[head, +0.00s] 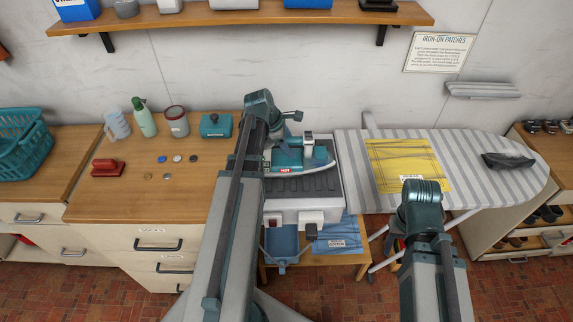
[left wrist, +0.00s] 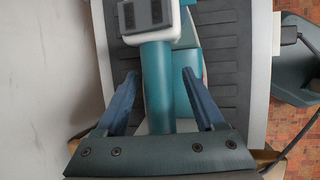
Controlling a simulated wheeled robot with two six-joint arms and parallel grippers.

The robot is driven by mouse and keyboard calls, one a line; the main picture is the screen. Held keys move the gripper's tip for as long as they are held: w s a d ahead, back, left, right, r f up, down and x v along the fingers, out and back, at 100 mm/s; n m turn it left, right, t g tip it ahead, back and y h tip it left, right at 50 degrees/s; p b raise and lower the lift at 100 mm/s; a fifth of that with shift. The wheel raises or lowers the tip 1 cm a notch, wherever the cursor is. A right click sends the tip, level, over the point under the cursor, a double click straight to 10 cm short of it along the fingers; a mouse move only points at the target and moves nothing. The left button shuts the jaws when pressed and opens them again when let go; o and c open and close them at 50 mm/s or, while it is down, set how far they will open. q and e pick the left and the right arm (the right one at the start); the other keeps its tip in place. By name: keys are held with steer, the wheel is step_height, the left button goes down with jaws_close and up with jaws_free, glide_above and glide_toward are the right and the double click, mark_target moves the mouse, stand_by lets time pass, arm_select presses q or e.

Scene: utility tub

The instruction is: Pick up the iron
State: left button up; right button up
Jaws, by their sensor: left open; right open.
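The iron (head: 288,158) is teal and white and rests on the dark ribbed top of a white station (head: 329,203), just right of my left arm in the head view. In the left wrist view its teal handle (left wrist: 157,70) runs between the two fingers of my left gripper (left wrist: 159,80). The gripper is open, with a gap visible on the right side of the handle. My left arm hides part of the iron in the head view. My right arm ends in front of the ironing board, and its gripper fingers are hidden.
A striped ironing board (head: 470,150) with a yellow cloth (head: 408,160) and a dark item stands to the right. The wooden counter (head: 130,205) at left holds bottles, a tin, a teal box (head: 216,127) and a red brush (head: 108,168). A shelf hangs above.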

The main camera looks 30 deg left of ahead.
arm_select(q)
steer(key=shift+w+d+f, duration=0.1)
steer(key=shift+w+f, duration=0.05)
steer(key=shift+f, duration=0.3)
steer(key=shift+r, duration=0.15)
steer(key=shift+c, duration=0.4)
jaws_close()
arm_select(e)
steer(key=shift+f, duration=0.3)
arm_select(q)
steer(key=shift+r, duration=0.1)
arm_select(e)
steer(key=shift+r, duration=0.1)
